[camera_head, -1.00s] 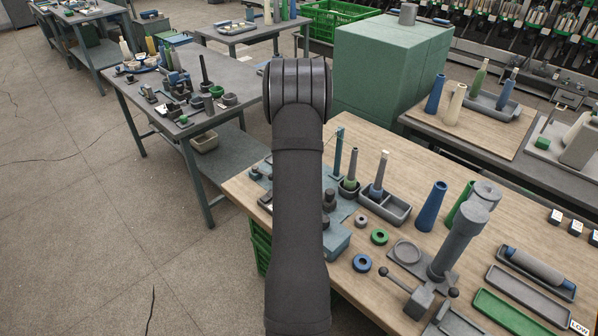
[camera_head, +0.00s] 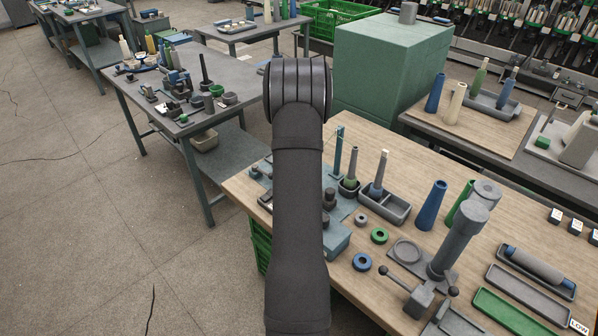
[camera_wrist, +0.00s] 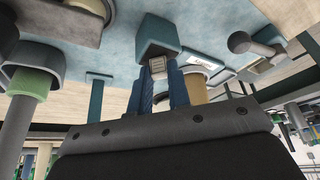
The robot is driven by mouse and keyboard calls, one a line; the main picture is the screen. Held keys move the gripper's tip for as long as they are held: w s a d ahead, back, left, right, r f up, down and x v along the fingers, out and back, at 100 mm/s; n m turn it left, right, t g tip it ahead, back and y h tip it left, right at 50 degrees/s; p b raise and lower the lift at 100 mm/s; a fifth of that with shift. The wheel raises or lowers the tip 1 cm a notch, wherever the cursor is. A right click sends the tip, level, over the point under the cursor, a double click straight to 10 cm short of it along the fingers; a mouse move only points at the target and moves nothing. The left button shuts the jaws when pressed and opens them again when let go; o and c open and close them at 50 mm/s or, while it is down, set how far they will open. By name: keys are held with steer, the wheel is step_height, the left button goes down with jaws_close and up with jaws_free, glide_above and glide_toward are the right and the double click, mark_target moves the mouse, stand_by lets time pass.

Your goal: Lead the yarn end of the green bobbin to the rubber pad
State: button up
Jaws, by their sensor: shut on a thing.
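The green bobbin (camera_head: 351,168) stands upright in a grey cup on the wooden bench, with green at its lower part. In the wrist view its green part (camera_wrist: 32,82) shows at the left in the cup. My gripper (camera_wrist: 160,82) is shut on a small pale tab (camera_wrist: 158,67) with fine lines, over the blue-grey mat (camera_wrist: 120,50). A teal block (camera_wrist: 158,36) is just beyond the fingertips. I cannot make out any yarn strand, and I cannot tell which part is the rubber pad. In the head view my arm hides the gripper.
A grey tray (camera_head: 397,211) with a blue-based bobbin stands right of the cup. A thin teal post (camera_head: 339,150) rises behind it. Loose rings, a blue cone (camera_head: 431,206) and a grey upright device (camera_head: 458,240) stand further right. A tan cylinder (camera_wrist: 196,86) is close beside my fingers.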

stand_by(0.3)
steer(key=o, duration=1.2)
steer(key=shift+r, duration=3.45)
